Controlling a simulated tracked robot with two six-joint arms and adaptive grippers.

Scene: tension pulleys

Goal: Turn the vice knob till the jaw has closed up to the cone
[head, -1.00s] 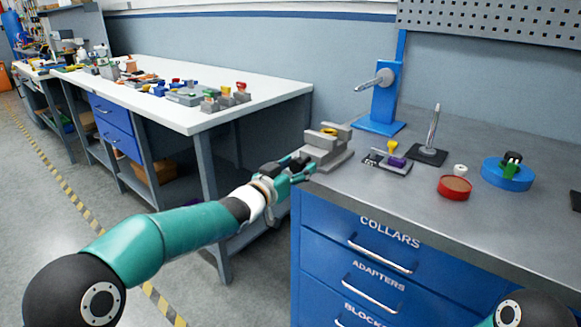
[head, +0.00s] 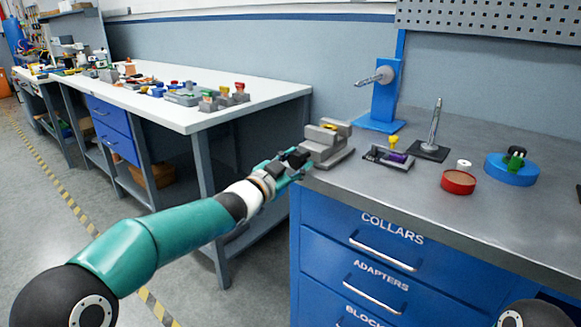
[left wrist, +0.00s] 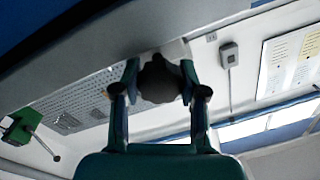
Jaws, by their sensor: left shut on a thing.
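The grey vice (head: 322,158) stands at the left end of the grey bench top. A small yellow piece, probably the cone, shows between its two jaws (head: 329,127); whether the jaw touches it is too small to tell. My left gripper (head: 293,166) is at the vice's left end, shut on the dark knob (head: 298,158). In the left wrist view the round dark knob (left wrist: 158,80) sits between the two fingers of my left gripper (left wrist: 160,88). My right gripper is out of view; only a bit of my right arm shows at the bottom right.
Right of the vice are a small fixture with yellow and purple pieces (head: 388,157), a post on a black base (head: 433,130), a red dish (head: 458,182) and a blue disc (head: 511,172). A blue stand (head: 383,95) is behind. A white table (head: 262,84) is at left.

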